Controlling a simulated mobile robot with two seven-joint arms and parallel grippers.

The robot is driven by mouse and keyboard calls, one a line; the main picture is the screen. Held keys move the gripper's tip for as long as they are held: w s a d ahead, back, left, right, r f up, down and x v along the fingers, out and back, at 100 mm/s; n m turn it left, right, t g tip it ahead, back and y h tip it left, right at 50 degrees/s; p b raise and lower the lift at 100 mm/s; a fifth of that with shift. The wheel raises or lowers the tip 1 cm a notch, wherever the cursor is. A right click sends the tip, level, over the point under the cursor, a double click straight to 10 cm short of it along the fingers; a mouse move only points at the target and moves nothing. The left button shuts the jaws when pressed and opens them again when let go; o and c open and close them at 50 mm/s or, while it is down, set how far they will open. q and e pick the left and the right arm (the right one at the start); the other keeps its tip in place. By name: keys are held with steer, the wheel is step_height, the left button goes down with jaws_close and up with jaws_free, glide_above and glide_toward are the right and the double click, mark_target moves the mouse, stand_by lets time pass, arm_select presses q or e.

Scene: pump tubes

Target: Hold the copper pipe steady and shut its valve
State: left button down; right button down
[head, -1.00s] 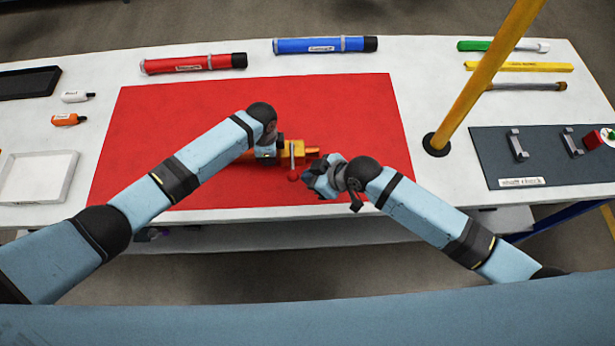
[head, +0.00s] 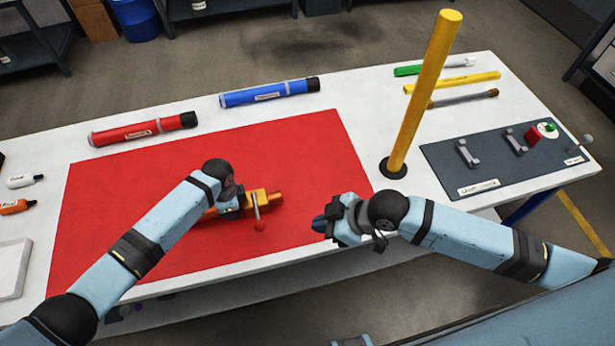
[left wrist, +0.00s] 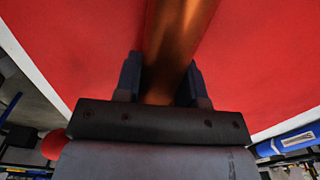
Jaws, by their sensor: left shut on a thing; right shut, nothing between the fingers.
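The copper pipe (head: 274,198) lies over the red mat, orange-brown in the head view. Its valve has a thin grey lever (head: 255,207) with a red ball end (head: 259,226) that points toward me, across the pipe. My left gripper (head: 236,203) is shut on the pipe just left of the valve. The left wrist view shows the pipe (left wrist: 182,35) between the two fingers (left wrist: 160,80). My right gripper (head: 320,226) is shut and empty, right of the red ball and apart from it. The pipe's left part is mostly hidden by my left arm.
The red mat (head: 120,220) covers the middle of the white table. A yellow post (head: 425,95) stands right of it, near my right arm. Red (head: 145,130) and blue (head: 270,92) tubes lie behind the mat. A dark board (head: 500,160) with brackets is at right.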

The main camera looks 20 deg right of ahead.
arm_select(q)
steer(key=c, duration=0.6)
jaws_free()
steer(key=shift+r, duration=0.1)
